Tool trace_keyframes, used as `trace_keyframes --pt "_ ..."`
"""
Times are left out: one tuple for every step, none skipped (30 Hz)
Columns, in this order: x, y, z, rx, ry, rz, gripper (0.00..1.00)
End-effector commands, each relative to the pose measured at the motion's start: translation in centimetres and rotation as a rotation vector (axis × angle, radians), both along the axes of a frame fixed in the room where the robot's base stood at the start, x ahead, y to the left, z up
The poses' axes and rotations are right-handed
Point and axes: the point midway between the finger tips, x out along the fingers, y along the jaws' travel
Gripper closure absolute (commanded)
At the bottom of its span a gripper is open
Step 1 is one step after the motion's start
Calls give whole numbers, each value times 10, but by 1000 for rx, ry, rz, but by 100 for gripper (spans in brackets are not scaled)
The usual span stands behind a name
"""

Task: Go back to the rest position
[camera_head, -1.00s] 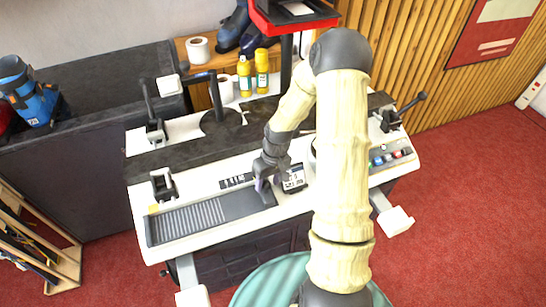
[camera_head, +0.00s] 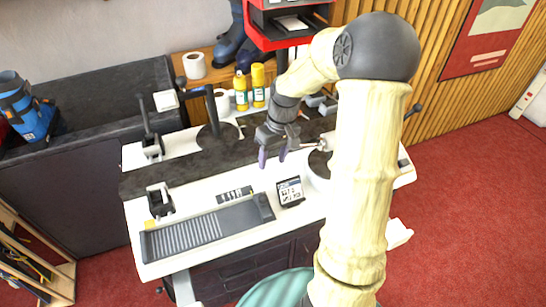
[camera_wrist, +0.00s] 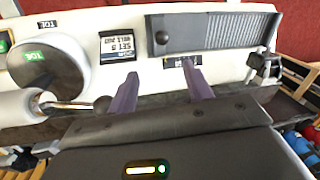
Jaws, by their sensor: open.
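My gripper (camera_head: 272,158) is open and empty, held above the white binding bench (camera_head: 187,192) in the head view. Its two purple-grey fingers are spread apart, and nothing is between them. In the wrist view my gripper (camera_wrist: 158,90) points toward the bench top, with the fingertips near the small display and the grey ribbed tray. My upper arm covers the right part of the bench in the head view.
The ribbed tray (camera_head: 200,230) lies along the bench front, with the small display (camera_head: 290,192) at its right. Two yellow bottles (camera_head: 258,85) and a paper roll (camera_head: 194,66) stand behind. A red stand (camera_head: 285,25) rises at the back. Red carpet lies right.

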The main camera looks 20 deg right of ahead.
Motion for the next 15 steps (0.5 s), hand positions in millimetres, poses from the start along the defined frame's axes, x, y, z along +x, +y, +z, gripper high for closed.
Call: trace_keyframes --pt "0 0 0 0 0 0 49" --pt "0 0 0 0 0 0 49" --pt "0 0 0 0 0 0 49" --pt "0 0 0 0 0 0 49" --pt "0 0 0 0 0 0 49" --pt "0 0 0 0 0 0 49" --pt "0 0 0 0 0 0 49" --pt "0 0 0 0 0 0 49" --pt "0 0 0 0 0 0 49" --pt "0 0 0 0 0 0 49" --pt "0 0 -1 0 0 0 49" --pt "0 0 0 0 0 0 49" --pt "0 0 0 -1 0 0 49" --pt "-1 1 0 -3 -1 0 49" --pt "-2 3 0 -8 -1 -1 49"
